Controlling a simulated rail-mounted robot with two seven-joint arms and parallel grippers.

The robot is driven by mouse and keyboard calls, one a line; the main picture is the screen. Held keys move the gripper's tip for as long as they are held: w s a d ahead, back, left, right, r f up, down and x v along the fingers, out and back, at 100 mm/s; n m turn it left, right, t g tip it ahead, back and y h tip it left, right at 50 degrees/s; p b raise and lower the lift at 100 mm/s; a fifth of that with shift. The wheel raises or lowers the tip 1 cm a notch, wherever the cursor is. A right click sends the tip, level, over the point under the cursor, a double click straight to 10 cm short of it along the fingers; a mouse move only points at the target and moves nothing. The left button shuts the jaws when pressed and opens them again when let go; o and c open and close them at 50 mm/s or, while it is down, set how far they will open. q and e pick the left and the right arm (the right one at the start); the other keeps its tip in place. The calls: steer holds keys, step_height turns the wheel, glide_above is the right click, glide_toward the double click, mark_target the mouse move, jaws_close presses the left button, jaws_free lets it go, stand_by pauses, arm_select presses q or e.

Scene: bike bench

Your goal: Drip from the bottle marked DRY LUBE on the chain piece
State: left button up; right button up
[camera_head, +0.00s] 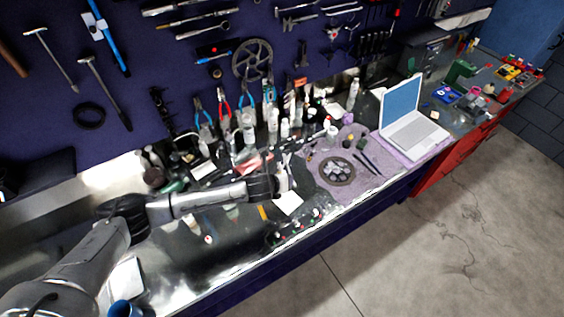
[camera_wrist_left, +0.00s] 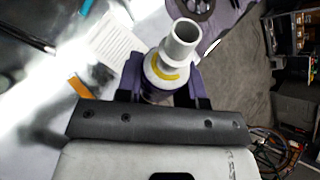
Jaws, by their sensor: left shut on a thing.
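In the left wrist view, a white bottle (camera_wrist_left: 168,68) with a yellow mark and a round open-looking end points away from my left gripper (camera_wrist_left: 160,85). The gripper's dark fingers are shut on the bottle, one on each side. No lettering on it is readable, so I cannot tell whether it is the DRY LUBE one. In the head view my left gripper (camera_head: 284,183) is over the bench near a white sheet (camera_head: 289,204); the bottle there is too small to make out well. I cannot pick out the chain piece. My right gripper is in neither view.
A dark toothed disc (camera_head: 337,171) lies on a purple mat (camera_head: 318,192), right of my left gripper. A laptop (camera_head: 410,122) stands farther right. Several bottles and pliers stand along the back wall. A small orange item (camera_head: 263,212) lies beside the sheet.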

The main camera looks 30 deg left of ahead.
arm_select(q)
steer(key=shift+s+d+f+m+t+h, duration=0.2)
steer(key=shift+s+d+f+m, duration=0.1)
steer(key=shift+d+m, duration=0.25)
steer(key=shift+s+d+f+m+t+h, duration=0.15)
steer(key=shift+s+d+m+h, duration=0.1)
steer(key=shift+d+m, duration=0.25)
steer(key=m, duration=0.2)
steer(key=m+t, duration=0.1)
steer(key=shift+w+d+r+h, duration=0.15)
steer(key=shift+d+r+h, duration=0.2)
steer(key=shift+r, duration=0.05)
steer(key=shift+w+r+m+t+h, duration=0.1)
steer(key=shift+m+t+h, duration=0.05)
steer(key=shift+m+t, duration=0.45)
steer(key=shift+r+m+t+h, duration=0.15)
steer(key=shift+m+t, duration=0.2)
steer(key=shift+m, duration=0.3)
